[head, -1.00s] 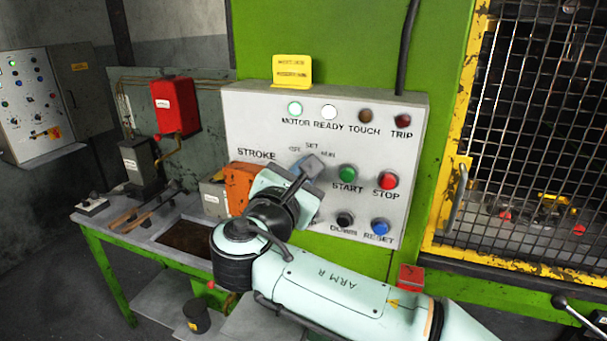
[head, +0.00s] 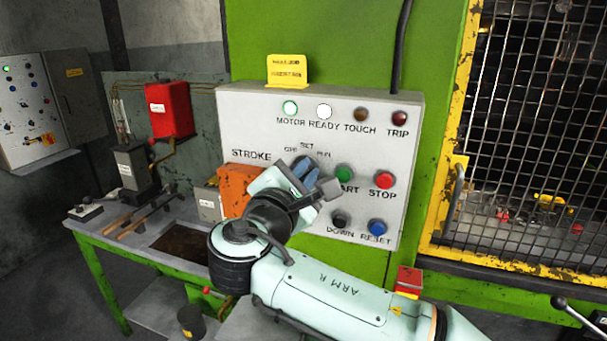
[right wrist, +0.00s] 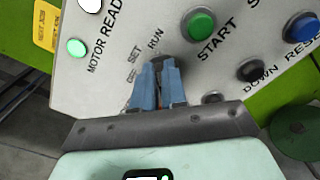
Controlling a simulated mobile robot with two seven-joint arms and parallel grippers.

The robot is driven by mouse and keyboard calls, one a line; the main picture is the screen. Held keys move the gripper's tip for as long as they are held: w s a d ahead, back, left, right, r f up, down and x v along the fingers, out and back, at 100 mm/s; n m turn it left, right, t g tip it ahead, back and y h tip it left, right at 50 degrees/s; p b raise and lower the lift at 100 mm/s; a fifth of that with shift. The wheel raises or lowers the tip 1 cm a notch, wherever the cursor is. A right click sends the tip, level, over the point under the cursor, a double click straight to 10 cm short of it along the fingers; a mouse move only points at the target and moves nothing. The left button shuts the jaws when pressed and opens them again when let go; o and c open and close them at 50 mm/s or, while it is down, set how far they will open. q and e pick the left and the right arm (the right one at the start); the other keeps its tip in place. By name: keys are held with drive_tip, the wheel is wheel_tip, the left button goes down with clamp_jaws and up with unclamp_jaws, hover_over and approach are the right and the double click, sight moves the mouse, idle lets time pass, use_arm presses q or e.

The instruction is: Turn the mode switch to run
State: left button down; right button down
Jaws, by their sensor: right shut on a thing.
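The mode switch is on the grey control panel (head: 270,110), below the labels OFF, SET and RUN. My right gripper (head: 306,170) is at the switch and covers most of it in the head view. In the right wrist view its blue fingers (right wrist: 157,88) are shut on the dark switch knob (right wrist: 157,63), whose visible end is close to the RUN label (right wrist: 156,39). The gripper is rolled with the knob between the fingers. My left gripper is not in view.
The green start button (head: 344,174) sits just right of my gripper, its label partly covered. The red stop button (head: 383,180), black down button (head: 341,219) and blue reset button (head: 377,227) are nearby. A yellow-framed mesh guard (head: 530,120) stands at right.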

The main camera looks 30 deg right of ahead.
drive_tip(key=shift+f, duration=0.1)
drive_tip(key=c, duration=1.2)
unclamp_jaws()
drive_tip(key=shift+a, duration=0.1)
drive_tip(key=b+v, duration=0.1)
drive_tip(key=v, duration=1.2)
drive_tip(key=shift+s, duration=0.15)
